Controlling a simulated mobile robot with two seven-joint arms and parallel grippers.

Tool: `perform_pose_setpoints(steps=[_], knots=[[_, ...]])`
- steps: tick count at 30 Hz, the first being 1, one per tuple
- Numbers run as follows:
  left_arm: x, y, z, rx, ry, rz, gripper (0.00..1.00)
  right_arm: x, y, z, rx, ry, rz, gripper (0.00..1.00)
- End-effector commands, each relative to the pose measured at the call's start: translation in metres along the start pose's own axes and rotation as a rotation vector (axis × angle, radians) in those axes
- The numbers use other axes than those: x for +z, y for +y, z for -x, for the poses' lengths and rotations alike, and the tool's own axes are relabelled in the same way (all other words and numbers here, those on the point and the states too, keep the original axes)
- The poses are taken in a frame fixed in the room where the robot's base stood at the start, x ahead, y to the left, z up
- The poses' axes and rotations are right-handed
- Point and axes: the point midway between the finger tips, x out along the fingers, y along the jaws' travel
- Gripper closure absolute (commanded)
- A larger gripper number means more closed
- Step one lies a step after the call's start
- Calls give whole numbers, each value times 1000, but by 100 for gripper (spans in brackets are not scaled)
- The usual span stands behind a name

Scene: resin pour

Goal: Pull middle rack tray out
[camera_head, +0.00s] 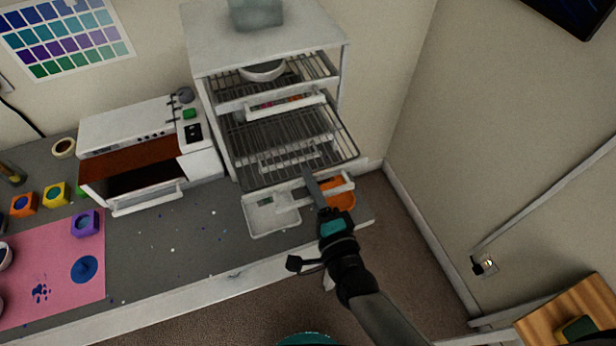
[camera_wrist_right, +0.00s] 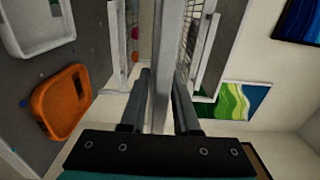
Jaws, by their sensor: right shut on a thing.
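The white rack (camera_head: 215,130) stands at the back with wire trays at several heights. The middle rack tray (camera_head: 285,150) sticks out toward me, with bare wires showing. My right gripper (camera_head: 308,174) reaches up from below to its front edge. In the right wrist view, my right gripper (camera_wrist_right: 162,76) is shut with a finger on each side of a white bar (camera_wrist_right: 164,50), which looks like the tray's front handle. The exact contact is partly hidden by the fingers. My left gripper is not in view.
A white tray (camera_head: 272,219) and an orange tray (camera_head: 341,200) lie below on the grey counter (camera_head: 180,250). A bowl (camera_head: 262,71) sits on the upper wire tray. A white oven (camera_head: 140,130) stands left of the rack; a wall rises to the right.

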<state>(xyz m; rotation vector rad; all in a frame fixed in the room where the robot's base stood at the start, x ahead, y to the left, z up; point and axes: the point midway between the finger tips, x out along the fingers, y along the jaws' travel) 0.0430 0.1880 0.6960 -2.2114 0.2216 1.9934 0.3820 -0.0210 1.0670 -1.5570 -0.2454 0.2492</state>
Motion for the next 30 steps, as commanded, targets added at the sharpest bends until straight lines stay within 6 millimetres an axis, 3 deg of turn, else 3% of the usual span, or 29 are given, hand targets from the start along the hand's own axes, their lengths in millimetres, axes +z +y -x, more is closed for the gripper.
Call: perform_pose_setpoints(steps=[3, 4, 9, 20, 30], knots=[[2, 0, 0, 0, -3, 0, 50, -1, -5, -2, -14, 4, -1, 100], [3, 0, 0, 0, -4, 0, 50, -1, -5, -2, -14, 4, 0, 69], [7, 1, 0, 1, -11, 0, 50, -1, -4, -2, -11, 4, 0, 52], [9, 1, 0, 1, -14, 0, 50, 0, -1, 6, -3, 2, 0, 52], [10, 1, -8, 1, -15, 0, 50, 0, 1, 65, -1, 0, 1, 52]])
